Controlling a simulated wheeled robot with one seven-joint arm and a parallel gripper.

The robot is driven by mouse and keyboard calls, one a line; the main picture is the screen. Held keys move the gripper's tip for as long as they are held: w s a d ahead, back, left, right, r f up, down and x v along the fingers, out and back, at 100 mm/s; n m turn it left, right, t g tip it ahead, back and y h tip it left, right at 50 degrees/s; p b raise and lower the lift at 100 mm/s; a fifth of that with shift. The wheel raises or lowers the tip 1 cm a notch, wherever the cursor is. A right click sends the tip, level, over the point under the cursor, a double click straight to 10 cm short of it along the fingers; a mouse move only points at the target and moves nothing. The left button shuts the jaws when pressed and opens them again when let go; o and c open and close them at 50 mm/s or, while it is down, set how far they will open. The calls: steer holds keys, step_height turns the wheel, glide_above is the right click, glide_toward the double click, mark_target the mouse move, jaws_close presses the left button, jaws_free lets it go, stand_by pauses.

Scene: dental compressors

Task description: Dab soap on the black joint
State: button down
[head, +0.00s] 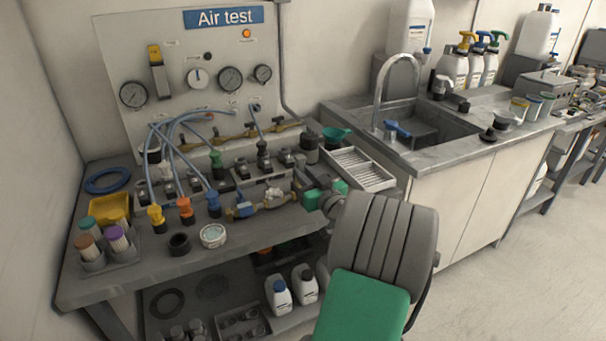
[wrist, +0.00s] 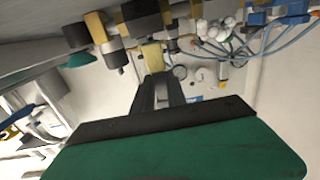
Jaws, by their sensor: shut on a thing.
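My gripper (head: 325,198), with green sides, is above the right end of the bench. In the wrist view, dark jaws (wrist: 163,95) close on something; a yellow block (wrist: 152,55) shows at their far end, but I cannot make out the held thing fully. A round pale dish (head: 212,235) with light bluish contents stands at the bench front. A brass assembly (head: 272,198) with blue parts lies left of my gripper. Black fittings show in the wrist view (wrist: 115,60); I cannot tell which is the black joint. Any contact is unclear.
A black ring (head: 178,244) and orange and yellow fittings stand near the front. Blue hoses (head: 165,150) hang from the gauge panel (head: 190,60). A white ribbed tray (head: 360,168) and green funnel (head: 337,134) are at the right, beside the sink (head: 430,128).

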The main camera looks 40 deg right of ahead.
steer(key=shift+f+b, duration=0.7)
steer(key=shift+b, duration=0.3)
stand_by(2.1)
step_height(320, 180, up, 7)
steer(key=p, duration=0.3)
steer(key=shift+r, duration=0.2)
